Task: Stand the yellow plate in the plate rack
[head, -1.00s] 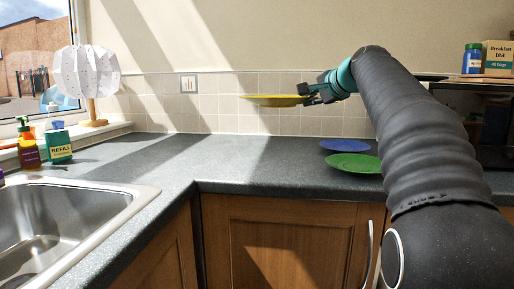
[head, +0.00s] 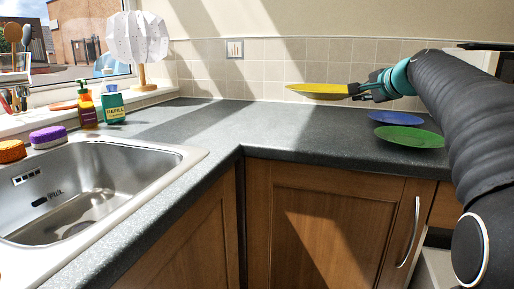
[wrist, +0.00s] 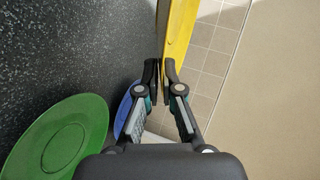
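The yellow plate (head: 318,91) is held level above the worktop in the head view, near the tiled wall. My gripper (head: 354,91) is shut on its right rim. In the wrist view my gripper (wrist: 161,72) has the edge of the yellow plate (wrist: 178,30) between its fingertips. No plate rack shows in either view.
A blue plate (head: 396,118) and a green plate (head: 410,137) lie on the worktop (head: 215,121) at the right. A sink (head: 75,205) is at the left. A refill carton (head: 112,106), soap bottle (head: 88,105) and white lamp (head: 137,38) stand by the window.

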